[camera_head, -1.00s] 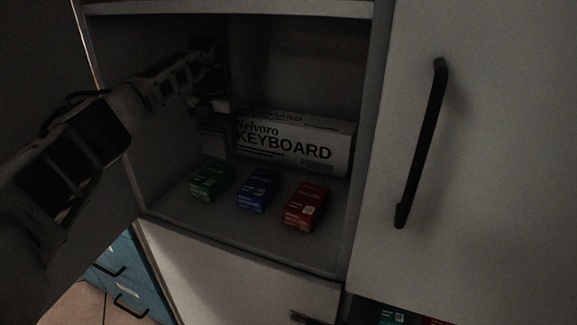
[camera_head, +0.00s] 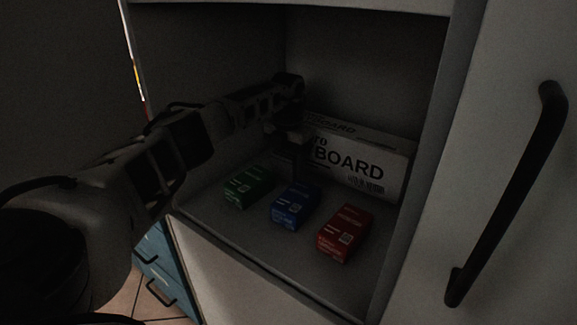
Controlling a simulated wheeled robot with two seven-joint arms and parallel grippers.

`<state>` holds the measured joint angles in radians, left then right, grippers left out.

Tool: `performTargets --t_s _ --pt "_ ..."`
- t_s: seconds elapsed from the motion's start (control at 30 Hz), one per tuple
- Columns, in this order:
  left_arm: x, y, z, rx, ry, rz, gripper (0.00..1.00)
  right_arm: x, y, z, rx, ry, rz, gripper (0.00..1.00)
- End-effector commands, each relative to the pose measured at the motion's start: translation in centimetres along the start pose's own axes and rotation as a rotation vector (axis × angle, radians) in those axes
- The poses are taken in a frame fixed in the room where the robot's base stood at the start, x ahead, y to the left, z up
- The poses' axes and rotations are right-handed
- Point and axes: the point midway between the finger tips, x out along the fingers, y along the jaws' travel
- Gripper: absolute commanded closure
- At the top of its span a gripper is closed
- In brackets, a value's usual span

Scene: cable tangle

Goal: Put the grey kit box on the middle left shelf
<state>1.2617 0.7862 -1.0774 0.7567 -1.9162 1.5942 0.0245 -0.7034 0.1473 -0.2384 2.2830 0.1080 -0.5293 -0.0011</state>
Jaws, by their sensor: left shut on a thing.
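My left gripper (camera_head: 288,137) reaches from the left into an open cabinet compartment (camera_head: 225,218), at the left end of a white keyboard box. It is shut on a dark grey thing (camera_head: 291,160), which looks like the grey kit box. That thing is mostly hidden by the gripper and deep shadow, and I cannot tell whether it touches the shelf floor. My right gripper is not in view.
The keyboard box (camera_head: 362,169) stands at the back. Green (camera_head: 249,186), blue (camera_head: 295,205) and red (camera_head: 344,233) boxes lie in front of it. A closed white door (camera_head: 500,130) with a black handle (camera_head: 513,195) is on the right. Blue drawers (camera_head: 160,268) show at lower left.

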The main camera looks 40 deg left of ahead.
Motion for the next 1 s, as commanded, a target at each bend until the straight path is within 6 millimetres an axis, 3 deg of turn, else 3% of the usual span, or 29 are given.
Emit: performTargets --t_s 0.4,0.43,0.5,0.83,1.0 --pt "1.0 -0.1 0.0 0.001 -0.001 0.000 0.71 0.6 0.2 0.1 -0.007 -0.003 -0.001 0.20" --pt "1.0 -0.1 0.0 0.001 -0.001 0.000 0.37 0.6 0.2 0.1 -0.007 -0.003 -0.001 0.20" --pt "1.0 -0.1 0.0 0.001 -0.001 0.000 0.20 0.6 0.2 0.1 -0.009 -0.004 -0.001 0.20" --pt "0.6 0.0 0.0 0.001 -0.001 -0.001 0.20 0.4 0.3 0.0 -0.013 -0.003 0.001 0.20" --pt "-1.8 0.0 0.1 0.000 -0.004 0.000 0.20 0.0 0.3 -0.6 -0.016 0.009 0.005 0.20"
